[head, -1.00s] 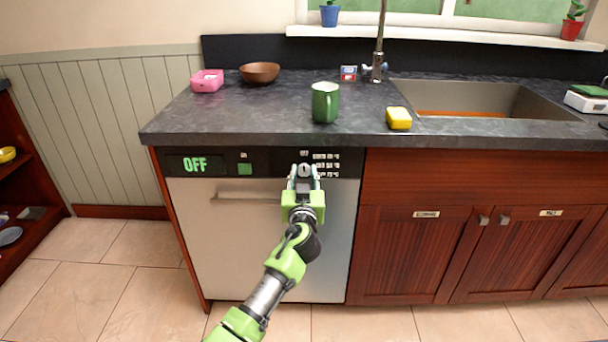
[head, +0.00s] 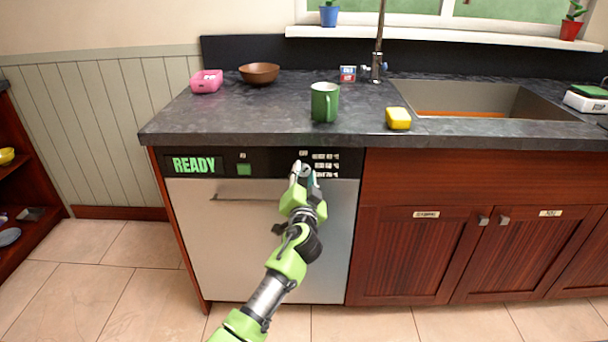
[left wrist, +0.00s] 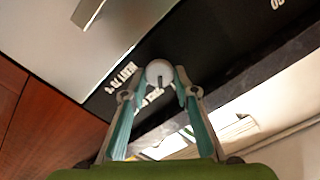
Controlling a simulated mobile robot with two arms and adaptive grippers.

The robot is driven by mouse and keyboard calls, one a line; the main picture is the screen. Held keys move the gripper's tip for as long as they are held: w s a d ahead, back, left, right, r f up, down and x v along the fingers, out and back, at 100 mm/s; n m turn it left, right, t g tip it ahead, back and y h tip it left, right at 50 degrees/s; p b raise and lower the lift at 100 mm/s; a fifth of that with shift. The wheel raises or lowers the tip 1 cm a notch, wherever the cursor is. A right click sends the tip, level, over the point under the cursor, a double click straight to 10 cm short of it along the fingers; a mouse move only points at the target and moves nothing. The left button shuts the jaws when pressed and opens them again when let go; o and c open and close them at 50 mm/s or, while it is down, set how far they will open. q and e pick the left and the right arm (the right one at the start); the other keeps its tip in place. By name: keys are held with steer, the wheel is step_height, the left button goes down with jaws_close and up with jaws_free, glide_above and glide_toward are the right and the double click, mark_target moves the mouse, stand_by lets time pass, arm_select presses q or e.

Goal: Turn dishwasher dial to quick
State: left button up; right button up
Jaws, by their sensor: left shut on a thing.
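The dishwasher (head: 235,240) stands under the left part of the counter, its door shut. Its black panel has a display (head: 194,165) reading READY in green. The dial is a small pale round knob (left wrist: 159,72) with a dark pointer mark, between the fingertips in the left wrist view. My left gripper (head: 303,172) is shut on the dial, at the right part of the panel; it also shows in the left wrist view (left wrist: 158,80). Fingers partly hide the dial in the head view. The printed labels around it are too small to read surely. My right gripper is not in view.
The dishwasher handle (head: 246,197) sticks out left of my gripper. Wooden cabinets (head: 430,255) stand at right.

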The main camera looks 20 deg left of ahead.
arm_select(q)
steer(key=shift+m, duration=0.5)
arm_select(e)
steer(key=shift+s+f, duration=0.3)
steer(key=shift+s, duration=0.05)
arm_select(q)
steer(key=shift+f, duration=0.1)
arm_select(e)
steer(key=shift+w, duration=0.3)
arm_select(q)
steer(key=o, duration=1.1)
steer(key=shift+c, duration=0.2)
steer(key=v, duration=1.2)
